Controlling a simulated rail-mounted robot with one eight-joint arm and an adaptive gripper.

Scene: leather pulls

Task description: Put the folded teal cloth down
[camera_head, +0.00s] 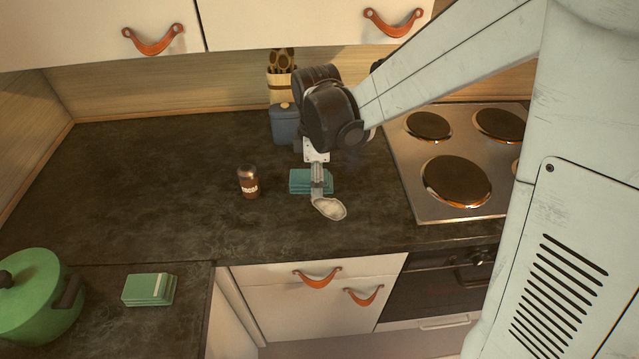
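The folded teal cloth (299,182) shows at the middle of the dark worktop, in layers, with its left part and a strip at its right visible. My gripper (318,190) points down at it from above, and its slim pale fingers cross in front of the cloth and hide part of it. I cannot tell whether the fingers are closed on the cloth or only around it, nor whether the cloth rests on the worktop or hangs just above it.
A pale spoon rest (331,209) lies just in front of the cloth. A brown jar (248,182) stands to its left, a blue canister (285,127) behind. The hob (402,170) is at the right. A green pot (35,300) and green folded stack (147,290) are front left. The left worktop is clear.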

